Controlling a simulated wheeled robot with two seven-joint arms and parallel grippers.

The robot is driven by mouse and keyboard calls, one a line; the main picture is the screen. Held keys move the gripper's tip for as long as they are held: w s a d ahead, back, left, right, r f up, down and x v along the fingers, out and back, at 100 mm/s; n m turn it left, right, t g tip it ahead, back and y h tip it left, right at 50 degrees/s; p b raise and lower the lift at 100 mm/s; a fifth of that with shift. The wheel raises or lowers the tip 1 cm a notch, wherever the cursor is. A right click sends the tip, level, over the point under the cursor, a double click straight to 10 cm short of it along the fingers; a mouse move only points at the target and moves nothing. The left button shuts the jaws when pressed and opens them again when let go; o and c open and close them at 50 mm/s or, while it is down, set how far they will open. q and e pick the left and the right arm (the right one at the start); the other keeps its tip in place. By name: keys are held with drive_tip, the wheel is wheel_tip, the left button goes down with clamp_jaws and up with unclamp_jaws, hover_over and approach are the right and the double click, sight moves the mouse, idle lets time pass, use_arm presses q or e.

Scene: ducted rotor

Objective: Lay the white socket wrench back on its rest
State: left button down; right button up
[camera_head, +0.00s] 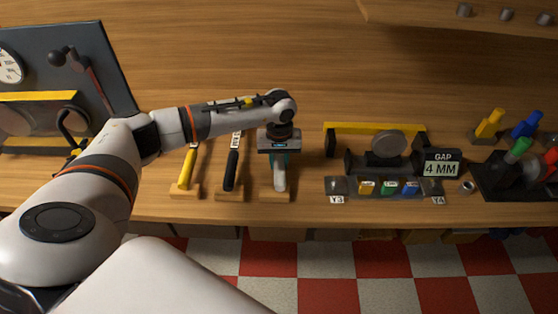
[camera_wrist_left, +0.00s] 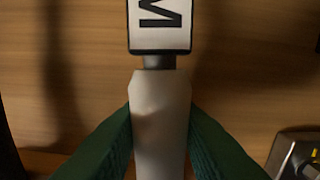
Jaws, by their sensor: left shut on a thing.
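The white socket wrench (camera_head: 280,180) is under my left gripper (camera_head: 281,162), its handle pointing to the front edge of the bench. The near end of the handle is over or at a wooden rest (camera_head: 277,197); I cannot tell whether they touch. In the left wrist view the pale handle (camera_wrist_left: 160,120) lies between the two green fingers, which are shut on it. A white label with a dark letter (camera_wrist_left: 160,25) shows at its far end there. My wrist hides the wrench's far part in the head view. My right gripper is not in view.
A yellow-handled tool (camera_head: 187,168) and a black-handled tool (camera_head: 232,168) lie on wooden rests to the left. To the right are a yellow-barred stand (camera_head: 375,128), small coloured blocks (camera_head: 388,188) and a "GAP 4 MM" sign (camera_head: 440,164). The bench behind is mostly clear.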

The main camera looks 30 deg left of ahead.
use_arm(q)
drive_tip(key=c, duration=1.1)
unclamp_jaws()
drive_tip(key=shift+o, duration=0.2)
drive_tip(key=shift+f, duration=0.1)
